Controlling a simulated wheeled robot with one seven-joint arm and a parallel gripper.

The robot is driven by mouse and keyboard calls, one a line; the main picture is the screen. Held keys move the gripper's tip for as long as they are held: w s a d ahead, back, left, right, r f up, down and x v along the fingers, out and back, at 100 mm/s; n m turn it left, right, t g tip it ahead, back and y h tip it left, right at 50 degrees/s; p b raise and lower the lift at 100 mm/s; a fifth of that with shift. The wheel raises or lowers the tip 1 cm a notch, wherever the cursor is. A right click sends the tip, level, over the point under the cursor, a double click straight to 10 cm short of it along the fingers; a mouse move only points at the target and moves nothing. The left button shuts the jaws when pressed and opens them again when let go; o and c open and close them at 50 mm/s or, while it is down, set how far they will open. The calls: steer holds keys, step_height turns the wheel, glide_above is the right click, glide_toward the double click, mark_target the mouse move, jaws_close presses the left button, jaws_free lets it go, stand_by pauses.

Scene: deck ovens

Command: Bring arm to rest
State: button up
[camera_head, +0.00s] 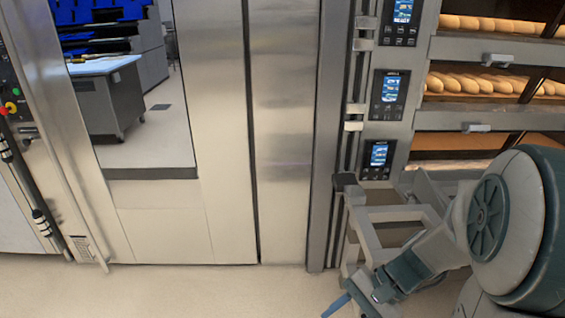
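My arm reaches in from the lower right of the head view, with a large grey and dark green joint in front of the oven. Its grey links bend down and to the left. My gripper (340,304) is low in the picture, near the bottom edge, over the floor. A blue fingertip points down and to the left. The rest of the gripper is partly cut off by the frame edge, so I cannot tell whether it is open or shut. I see nothing held in it.
A deck oven with bread loaves (480,84) on several decks stands at the right, beside control panels (389,95). A pale metal frame (392,214) stands below, close to my arm. Steel panels (285,130) fill the middle. Floor (200,290) is clear at lower left.

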steer(key=d+r+n+t+h+p, duration=0.1)
steer(key=r+n+h+p, duration=0.3)
steer(key=r, duration=0.4)
steer(key=s+d+r+n+t+h+p, duration=0.1)
steer(key=d+r+n+t+h+p, duration=0.1)
steer(key=r, duration=0.6)
steer(key=shift+s+d+r+n+t+h+p, duration=0.25)
steer(key=shift+r+n+t+h+p, duration=0.1)
steer(key=shift+n+t+h+p, duration=0.75)
steer(key=shift+a+g, duration=0.1)
steer(key=shift+g, duration=0.2)
